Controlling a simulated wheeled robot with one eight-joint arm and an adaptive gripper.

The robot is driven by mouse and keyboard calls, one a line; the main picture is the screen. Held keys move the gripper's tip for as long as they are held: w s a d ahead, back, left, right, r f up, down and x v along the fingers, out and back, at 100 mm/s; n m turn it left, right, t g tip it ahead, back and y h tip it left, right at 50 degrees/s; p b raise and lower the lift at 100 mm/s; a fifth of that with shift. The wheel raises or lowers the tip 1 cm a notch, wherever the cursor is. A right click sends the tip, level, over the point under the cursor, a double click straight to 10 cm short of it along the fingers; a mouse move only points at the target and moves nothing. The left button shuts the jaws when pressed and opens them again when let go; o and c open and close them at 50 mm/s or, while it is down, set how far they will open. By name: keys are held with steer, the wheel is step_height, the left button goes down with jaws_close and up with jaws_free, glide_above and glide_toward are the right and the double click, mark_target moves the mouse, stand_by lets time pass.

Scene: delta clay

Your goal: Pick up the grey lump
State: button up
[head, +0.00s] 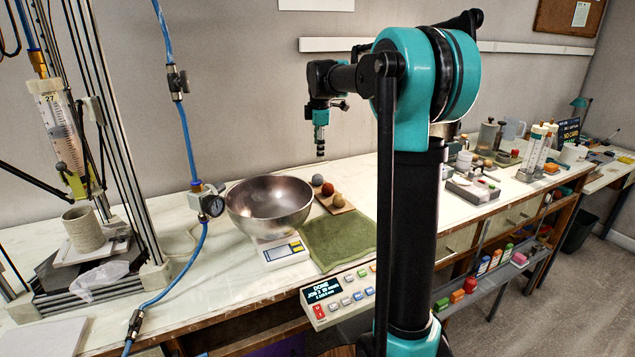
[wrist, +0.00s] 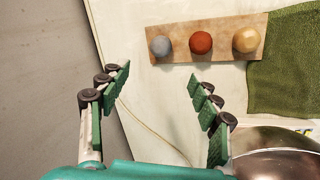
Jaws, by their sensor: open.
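The grey lump (wrist: 161,46) is a small round ball at the left end of a wooden board (wrist: 222,50) in the wrist view. A red-orange lump (wrist: 201,42) sits beside it in the middle, and a yellow lump (wrist: 246,39) is at the right. In the head view the grey lump (head: 317,180) is the farthest of the three on the board. My gripper (wrist: 158,78) is open and empty, with its fingers spread below the grey lump in the picture. In the head view my gripper (head: 320,150) hangs above the table near the board, apart from the lumps.
A large metal bowl (head: 268,207) on a white scale (head: 283,252) stands left of the board; it also shows in the wrist view (wrist: 275,165). A green cloth (head: 338,238) lies beside the board.

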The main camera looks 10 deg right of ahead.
mark_target(318, 175)
steer(key=x, duration=1.4)
steer(key=shift+s, duration=0.1)
steer(key=shift+r, duration=0.1)
steer(key=c, duration=1.3)
